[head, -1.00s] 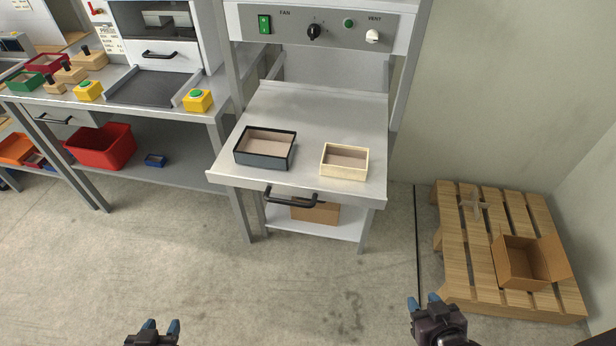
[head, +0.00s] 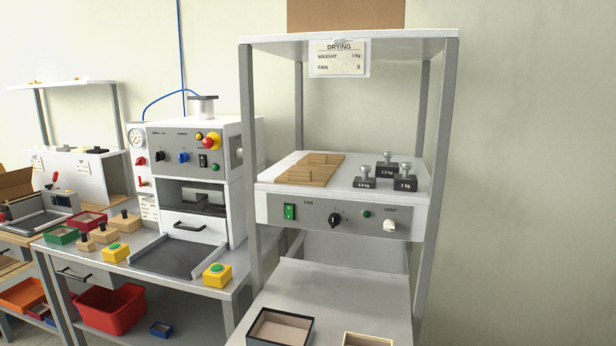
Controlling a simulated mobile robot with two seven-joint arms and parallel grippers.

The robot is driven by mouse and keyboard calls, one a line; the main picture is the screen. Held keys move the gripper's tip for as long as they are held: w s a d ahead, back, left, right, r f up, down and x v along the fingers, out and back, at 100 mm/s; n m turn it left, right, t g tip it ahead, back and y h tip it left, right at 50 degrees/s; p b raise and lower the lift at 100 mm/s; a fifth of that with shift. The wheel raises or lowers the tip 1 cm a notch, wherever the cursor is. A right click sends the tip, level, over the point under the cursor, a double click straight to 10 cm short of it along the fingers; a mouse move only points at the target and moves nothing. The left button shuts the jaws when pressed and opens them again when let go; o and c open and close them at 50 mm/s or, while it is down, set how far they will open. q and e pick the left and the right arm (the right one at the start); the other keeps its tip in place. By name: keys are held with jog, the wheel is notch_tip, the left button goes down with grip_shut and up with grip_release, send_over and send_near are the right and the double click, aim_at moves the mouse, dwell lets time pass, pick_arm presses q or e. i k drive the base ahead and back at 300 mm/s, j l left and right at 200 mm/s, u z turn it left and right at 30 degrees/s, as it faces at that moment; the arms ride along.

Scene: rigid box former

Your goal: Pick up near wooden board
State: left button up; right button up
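Two flat brown wooden boards lie close together on the left part of the white upper shelf of the drying station. The near wooden board (head: 304,177) lies toward the shelf's front edge. The far wooden board (head: 322,158) lies just behind it. Each appears to have a thin raised strip on top. Neither of my grippers shows in the head view, so their state is hidden.
Several metal weights (head: 386,172) stand right of the boards. The fan panel (head: 340,217) is below them; grey posts and a top shelf (head: 420,42) frame the space. A dark open box (head: 281,328) and a cream box (head: 367,339) sit on the lower worktop.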

aim_at(298, 175)
jog(key=i+j, duration=0.1)
jog(key=j, duration=0.3)
jog(key=i+j+u, duration=0.15)
jog(key=j, duration=0.2)
jog(key=i+j, duration=0.1)
jog(key=j, duration=0.3)
jog(key=i+j+u, duration=0.1)
jog(key=j, duration=0.25)
jog(key=i+j, duration=0.2)
jog(key=j, duration=0.15)
jog(key=i+j+u, duration=0.15)
jog(key=j, duration=0.25)
